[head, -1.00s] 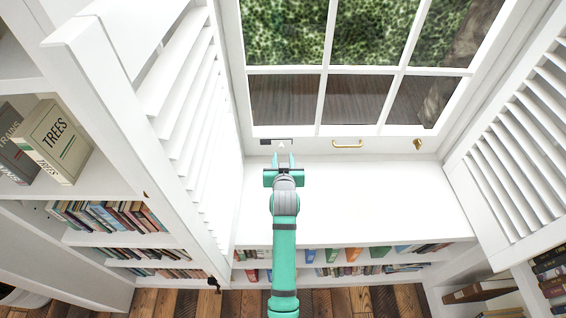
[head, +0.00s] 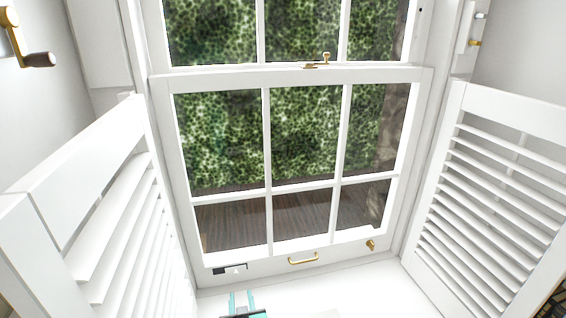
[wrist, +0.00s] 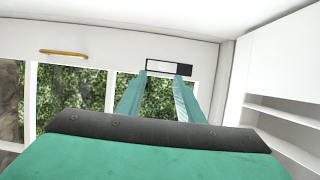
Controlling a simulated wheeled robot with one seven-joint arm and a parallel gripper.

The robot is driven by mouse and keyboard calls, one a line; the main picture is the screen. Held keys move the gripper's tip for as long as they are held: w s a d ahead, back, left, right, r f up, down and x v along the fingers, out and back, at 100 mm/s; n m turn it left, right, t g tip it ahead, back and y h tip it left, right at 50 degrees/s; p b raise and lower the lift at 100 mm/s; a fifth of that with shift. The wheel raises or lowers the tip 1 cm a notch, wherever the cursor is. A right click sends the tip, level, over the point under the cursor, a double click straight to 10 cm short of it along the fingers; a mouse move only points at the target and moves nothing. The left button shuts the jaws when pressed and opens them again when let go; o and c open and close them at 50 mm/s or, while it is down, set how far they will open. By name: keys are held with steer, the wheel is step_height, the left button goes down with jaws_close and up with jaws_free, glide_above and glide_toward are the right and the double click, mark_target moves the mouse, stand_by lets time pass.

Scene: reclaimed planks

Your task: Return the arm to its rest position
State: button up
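My gripper (head: 241,299) shows at the bottom edge of the head view, over the white window seat (head: 330,290). Its two teal fingers stand apart with nothing between them. In the wrist view the fingers (wrist: 160,76) are also parted and empty, pointing toward the window's bottom rail and a small dark-and-white plate (wrist: 168,68). I cannot tell whether the tips touch anything. The rest of my arm is out of the head view.
The window (head: 270,190) has a brass pull (head: 303,259), a knob (head: 370,245) and a latch (head: 318,63). Open louvred shutters flank it at left (head: 115,230) and right (head: 490,200). A crank handle (head: 30,55) is at the upper left.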

steer(key=shift+m+t+h, duration=0.4)
steer(key=shift+m+h, duration=0.2)
steer(key=s+d+f, duration=0.1)
steer(key=s+f, duration=0.1)
steer(key=s, duration=0.2)
steer(key=s+d+f, duration=0.2)
steer(key=s, duration=0.3)
steer(key=s+d+f, duration=0.2)
steer(key=s, duration=0.2)
steer(key=shift+s+d+f, duration=0.15)
steer(key=shift+s+f, duration=0.1)
steer(key=s+d+r+m+t+h, duration=0.1)
steer(key=s+d, duration=0.3)
steer(key=s, duration=0.7)
steer(key=s+d+r+m+h, duration=0.1)
steer(key=s+d, duration=0.3)
steer(key=s, duration=0.7)
steer(key=s+d+r, duration=0.2)
steer(key=s+r, duration=0.6)
steer(key=s, duration=0.2)
steer(key=shift+s+d+t+h, duration=0.2)
steer(key=shift+s+t+h, duration=0.1)
steer(key=shift+s, duration=0.05)
